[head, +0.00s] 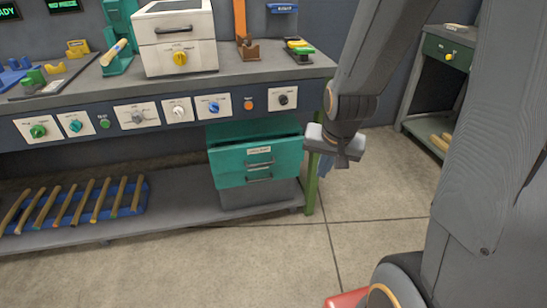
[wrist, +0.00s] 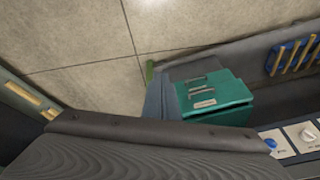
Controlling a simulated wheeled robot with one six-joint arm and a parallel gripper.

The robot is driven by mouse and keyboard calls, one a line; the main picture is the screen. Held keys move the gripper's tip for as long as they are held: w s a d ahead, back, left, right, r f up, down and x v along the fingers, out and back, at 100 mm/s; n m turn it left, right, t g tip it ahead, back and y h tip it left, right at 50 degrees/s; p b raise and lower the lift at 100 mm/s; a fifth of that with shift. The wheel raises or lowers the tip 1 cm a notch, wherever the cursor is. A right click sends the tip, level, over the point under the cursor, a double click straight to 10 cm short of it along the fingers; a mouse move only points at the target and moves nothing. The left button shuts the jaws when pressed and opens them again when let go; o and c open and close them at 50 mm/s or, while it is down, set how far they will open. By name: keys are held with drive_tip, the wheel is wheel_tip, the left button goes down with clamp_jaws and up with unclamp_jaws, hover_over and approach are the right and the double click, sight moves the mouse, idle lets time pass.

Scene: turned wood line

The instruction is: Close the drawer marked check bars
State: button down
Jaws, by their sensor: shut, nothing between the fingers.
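A teal drawer unit stands under the bench. Its upper drawer (head: 232,158) is pulled out, with the dark inside showing above its front. The front carries a pale label (head: 258,150), too small to read surely, and a handle; a second handle shows below it. The drawer also shows in the wrist view (wrist: 230,94). My gripper (head: 325,170) is shut and empty, pointing down just right of the drawer in the head view. In the wrist view its fingers (wrist: 160,90) overlap the drawer's left edge; whether they touch it I cannot tell.
The bench (head: 90,95) has a front panel of knobs (head: 180,110) above the drawer. A green bench leg (head: 311,185) stands close behind my gripper. A blue rack (head: 138,192) with turned bars lies on the lower shelf. The floor in front (head: 230,265) is clear.

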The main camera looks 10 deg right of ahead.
drive_tip(key=w+f+m+t+b, duration=0.55)
drive_tip(key=w+f, duration=0.65)
drive_tip(key=w, duration=0.3)
drive_tip(key=m+t+b, duration=0.7)
drive_tip(key=t+b, duration=0.2)
drive_tip(key=b, duration=0.1)
approach(272, 145)
drive_tip(key=shift+g+y, duration=0.25)
drive_tip(key=shift+y, duration=0.05)
drive_tip(key=w+b, duration=0.1)
drive_tip(key=w, duration=0.3)
drive_tip(key=w+b, duration=0.1)
drive_tip(key=w, duration=0.1)
drive_tip(key=shift+w+d+r+b, duration=0.2)
drive_tip(key=shift+d+b, duration=0.15)
drive_tip(key=shift+w+a, duration=0.1)
